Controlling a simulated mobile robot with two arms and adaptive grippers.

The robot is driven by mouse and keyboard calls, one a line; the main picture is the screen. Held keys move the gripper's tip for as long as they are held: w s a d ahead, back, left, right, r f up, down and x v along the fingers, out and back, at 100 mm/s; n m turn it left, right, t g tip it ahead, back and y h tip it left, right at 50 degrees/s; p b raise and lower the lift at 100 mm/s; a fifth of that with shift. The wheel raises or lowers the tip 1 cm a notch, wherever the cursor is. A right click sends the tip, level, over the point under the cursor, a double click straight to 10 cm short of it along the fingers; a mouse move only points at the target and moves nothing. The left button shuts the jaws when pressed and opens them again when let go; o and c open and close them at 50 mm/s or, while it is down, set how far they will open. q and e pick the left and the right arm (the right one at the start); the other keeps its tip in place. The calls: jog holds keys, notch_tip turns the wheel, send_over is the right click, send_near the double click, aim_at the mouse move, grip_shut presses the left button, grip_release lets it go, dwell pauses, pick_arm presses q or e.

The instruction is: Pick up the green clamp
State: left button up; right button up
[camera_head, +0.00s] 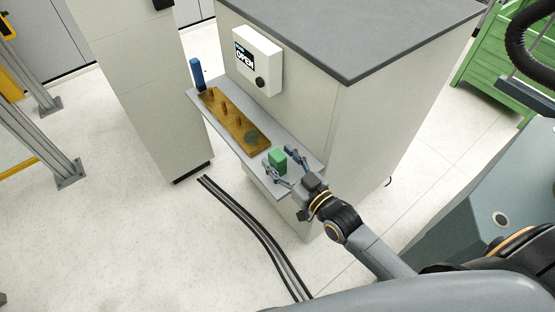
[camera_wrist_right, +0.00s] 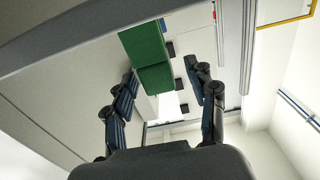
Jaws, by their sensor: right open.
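The green clamp (camera_head: 278,156), a small block, stands near the front end of a narrow grey shelf (camera_head: 215,116). My right gripper (camera_head: 281,163) is open, with its fingers on either side of the clamp. In the right wrist view, the green clamp (camera_wrist_right: 144,45) shows ahead of the open right gripper (camera_wrist_right: 163,80), nearer the left finger. I cannot tell whether a finger touches it. My left gripper is not in view.
A brown board (camera_head: 233,121) with upright pegs lies on the shelf behind the clamp, with a blue upright object (camera_head: 197,73) at its far end. A white control box (camera_head: 257,60) sits on the cabinet wall beside the shelf. Dark cables (camera_head: 250,228) run along the floor.

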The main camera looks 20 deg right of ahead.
jog(key=shift+x, duration=0.8)
grip_shut()
